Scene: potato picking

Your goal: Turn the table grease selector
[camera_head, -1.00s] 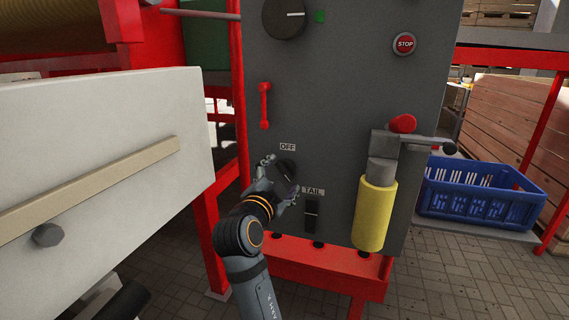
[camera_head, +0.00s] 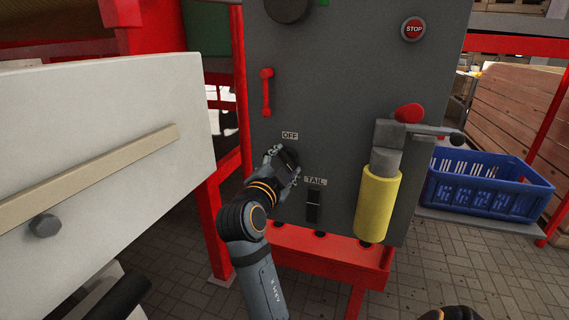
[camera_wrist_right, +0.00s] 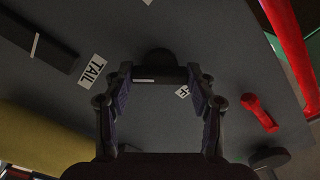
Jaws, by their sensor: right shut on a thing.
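The selector is a black knob below the "OFF" label (camera_head: 290,135) on the grey control panel (camera_head: 330,85). In the right wrist view the selector (camera_wrist_right: 157,62) shows a dark bar with a white mark, between the finger pads. My right gripper (camera_head: 284,160) is at the selector and hides most of it in the head view. In the right wrist view its fingers (camera_wrist_right: 159,76) are on both sides of the bar, shut on it. My left gripper is not in view.
A "TAIL" label (camera_head: 316,181) and a black switch (camera_head: 314,206) sit just right below. A red handle (camera_head: 266,92) is above left. A yellow cylinder (camera_head: 377,205) with a lever stands out on the right. A white panel (camera_head: 90,150) fills the left.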

